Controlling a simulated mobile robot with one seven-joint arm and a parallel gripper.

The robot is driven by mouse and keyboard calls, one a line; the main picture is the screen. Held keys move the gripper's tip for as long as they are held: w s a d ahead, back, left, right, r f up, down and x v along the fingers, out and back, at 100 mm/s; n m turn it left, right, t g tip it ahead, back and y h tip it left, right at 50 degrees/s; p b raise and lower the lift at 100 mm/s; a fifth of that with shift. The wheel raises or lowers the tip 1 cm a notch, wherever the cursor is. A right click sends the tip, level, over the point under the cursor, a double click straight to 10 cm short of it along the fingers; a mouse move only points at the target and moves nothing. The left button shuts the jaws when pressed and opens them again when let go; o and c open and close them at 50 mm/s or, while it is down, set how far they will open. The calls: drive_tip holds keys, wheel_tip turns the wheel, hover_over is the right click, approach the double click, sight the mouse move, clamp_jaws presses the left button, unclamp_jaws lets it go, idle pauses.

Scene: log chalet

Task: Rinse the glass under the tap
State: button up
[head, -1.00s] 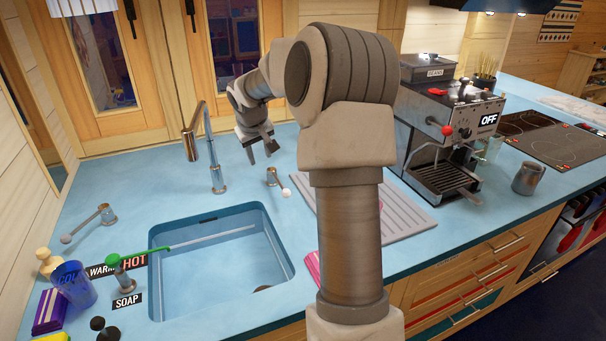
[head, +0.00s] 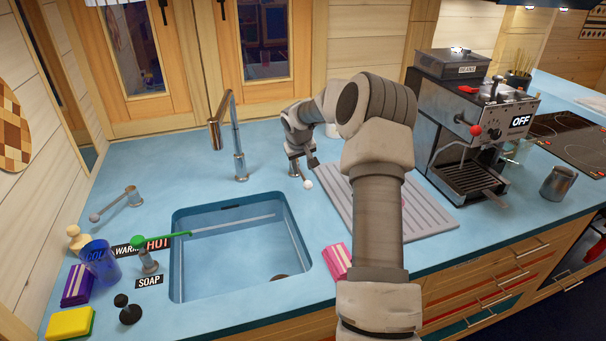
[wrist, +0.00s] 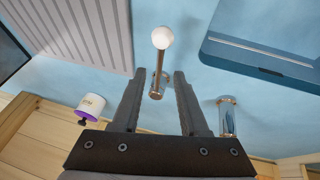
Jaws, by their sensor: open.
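A blue see-through glass (head: 100,264) stands left of the sink (head: 188,262), partly over a label. The tap (head: 236,140) rises behind the sink, its spout pointing left; its base also shows in the wrist view (wrist: 228,118). A short metal lever with a white ball end (head: 307,184) stands right of the tap. My gripper (head: 303,164) is open and empty at this lever. In the wrist view the lever (wrist: 159,66) lies between the open fingers (wrist: 158,82), its ball beyond the tips; I cannot tell whether they touch. No running water shows.
A grey-ball lever (head: 115,203), sponges (head: 70,322) and a black knobbed item (head: 127,309) are nearby. A ridged drainboard (head: 425,213) and coffee machine (head: 465,140) stand right.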

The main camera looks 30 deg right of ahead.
sight(303, 176)
drive_tip(key=shift+x, duration=2.6)
clamp_jaws()
